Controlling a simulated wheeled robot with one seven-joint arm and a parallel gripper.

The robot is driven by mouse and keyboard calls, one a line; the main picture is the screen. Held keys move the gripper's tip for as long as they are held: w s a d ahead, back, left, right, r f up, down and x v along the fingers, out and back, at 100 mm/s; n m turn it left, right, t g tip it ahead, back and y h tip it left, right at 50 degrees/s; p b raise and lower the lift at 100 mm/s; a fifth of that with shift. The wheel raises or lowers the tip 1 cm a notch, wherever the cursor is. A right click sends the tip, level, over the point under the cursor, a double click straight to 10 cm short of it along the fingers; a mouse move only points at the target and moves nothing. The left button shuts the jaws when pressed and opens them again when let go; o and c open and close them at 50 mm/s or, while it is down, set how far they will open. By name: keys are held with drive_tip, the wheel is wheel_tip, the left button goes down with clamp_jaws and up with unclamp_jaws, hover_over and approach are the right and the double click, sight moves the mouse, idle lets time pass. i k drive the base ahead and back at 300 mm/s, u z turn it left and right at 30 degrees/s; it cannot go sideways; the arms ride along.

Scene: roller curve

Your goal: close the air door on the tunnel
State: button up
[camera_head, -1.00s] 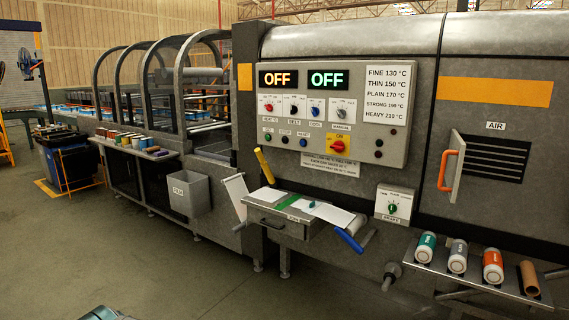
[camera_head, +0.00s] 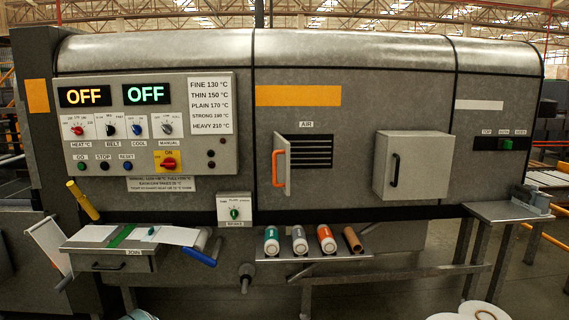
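The air door (camera_head: 287,166) stands swung out from the grey machine front, at the left side of the dark slatted vent (camera_head: 312,151). Its orange handle (camera_head: 279,168) faces out toward me. The vent slats are uncovered, and the label AIR (camera_head: 306,125) is above them. I cannot clearly tell where the hinge is. My gripper is not in view.
A grey box with a black handle (camera_head: 413,165) juts out right of the vent. Below the door, a shelf (camera_head: 290,257) holds several rolls. A control panel (camera_head: 150,125) and a drawer table (camera_head: 108,250) are on the left; a side table (camera_head: 500,211) is on the right.

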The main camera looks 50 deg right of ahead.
sight(275, 161)
drive_tip(key=z, duration=1.7)
drive_tip(key=i, duration=0.5)
